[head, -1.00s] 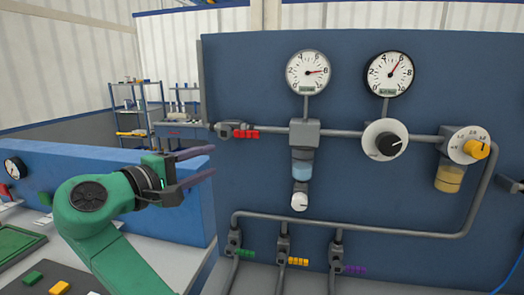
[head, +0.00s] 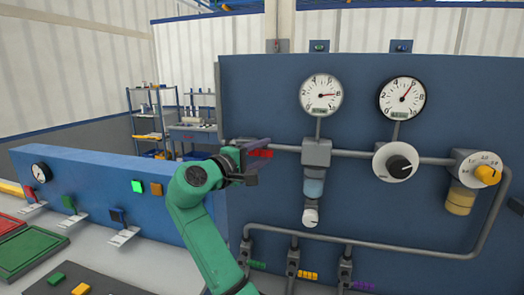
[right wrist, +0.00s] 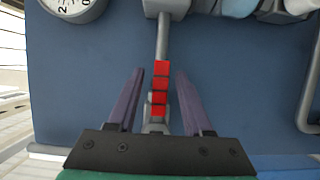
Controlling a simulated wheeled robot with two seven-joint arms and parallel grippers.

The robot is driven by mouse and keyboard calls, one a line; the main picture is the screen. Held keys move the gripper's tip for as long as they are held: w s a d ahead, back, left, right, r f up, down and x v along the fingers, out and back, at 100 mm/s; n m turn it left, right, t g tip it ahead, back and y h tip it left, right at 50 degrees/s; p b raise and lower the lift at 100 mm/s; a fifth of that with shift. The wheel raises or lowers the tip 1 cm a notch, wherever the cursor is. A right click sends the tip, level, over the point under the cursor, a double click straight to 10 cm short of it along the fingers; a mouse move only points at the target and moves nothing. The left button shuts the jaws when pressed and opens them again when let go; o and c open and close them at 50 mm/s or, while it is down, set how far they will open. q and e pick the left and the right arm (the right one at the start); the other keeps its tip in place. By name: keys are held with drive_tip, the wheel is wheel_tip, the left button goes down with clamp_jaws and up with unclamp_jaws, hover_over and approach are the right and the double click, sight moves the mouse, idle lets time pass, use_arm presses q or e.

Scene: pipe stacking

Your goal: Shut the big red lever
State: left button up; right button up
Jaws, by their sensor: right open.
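The big red lever (head: 260,153) is on the upper grey pipe, at the left part of the blue panel, and runs along the pipe. My right gripper (head: 262,162) is at the lever and partly covers it in the head view. In the right wrist view the red lever (right wrist: 160,88) lies between the two open purple fingers of my right gripper (right wrist: 160,71). A gap shows on each side of the lever there. The valve body by the lever is mostly hidden behind the gripper in the head view. My left gripper is not in view.
The blue panel (head: 260,100) carries two gauges, a filter (head: 314,188) and dials (head: 396,162) right of the lever. Below are smaller green (head: 258,265), yellow (head: 307,275) and purple (head: 364,285) levers. A low blue wall (head: 100,185) stands left.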

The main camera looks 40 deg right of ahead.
drive_tip(key=shift+c, duration=0.3)
clamp_jaws()
drive_tip(key=shift+f, duration=0.15)
idle(0.9)
